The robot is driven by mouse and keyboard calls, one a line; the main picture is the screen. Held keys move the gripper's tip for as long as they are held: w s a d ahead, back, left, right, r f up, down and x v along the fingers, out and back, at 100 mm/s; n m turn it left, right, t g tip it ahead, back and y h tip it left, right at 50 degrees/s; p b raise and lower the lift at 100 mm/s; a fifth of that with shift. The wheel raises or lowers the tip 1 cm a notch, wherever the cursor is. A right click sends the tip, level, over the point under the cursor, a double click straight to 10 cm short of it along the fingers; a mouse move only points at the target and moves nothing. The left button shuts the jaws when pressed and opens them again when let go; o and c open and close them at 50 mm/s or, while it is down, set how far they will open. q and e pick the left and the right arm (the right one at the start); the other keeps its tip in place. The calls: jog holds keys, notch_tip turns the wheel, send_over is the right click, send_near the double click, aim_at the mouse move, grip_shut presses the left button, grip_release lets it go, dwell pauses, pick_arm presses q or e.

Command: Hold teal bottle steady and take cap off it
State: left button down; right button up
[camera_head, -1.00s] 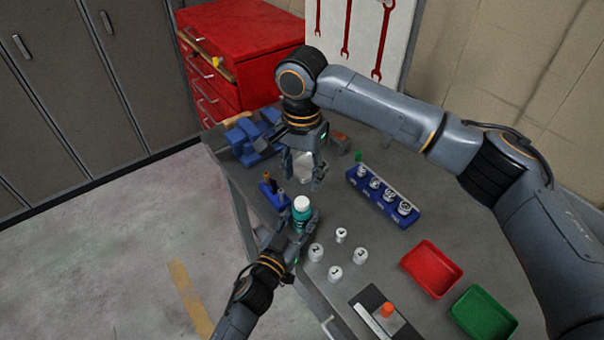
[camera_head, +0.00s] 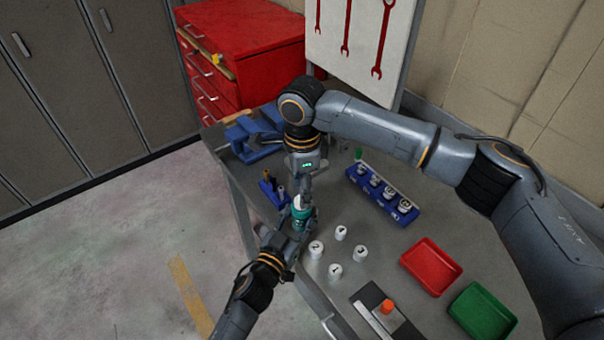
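The teal bottle (camera_head: 298,222) with its white cap (camera_head: 299,202) stands upright near the table's left edge. My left gripper (camera_head: 296,229) is around the bottle's body from the front and appears shut on it. My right gripper (camera_head: 302,193) points down right above the bottle, its fingertips at the cap's height. The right fingers partly hide the cap, and I cannot tell whether they touch it or how far they are closed.
White numbered pots (camera_head: 335,270) stand just right of the bottle. A blue socket rack (camera_head: 383,194), a red tray (camera_head: 431,267) and a green tray (camera_head: 482,312) lie farther right. A blue tool holder (camera_head: 270,190) and a blue vise (camera_head: 250,140) are behind the bottle.

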aim_at(301, 214)
pick_arm(q)
jog(key=shift+f, duration=0.1)
pick_arm(e)
jog(key=shift+f, duration=1.3)
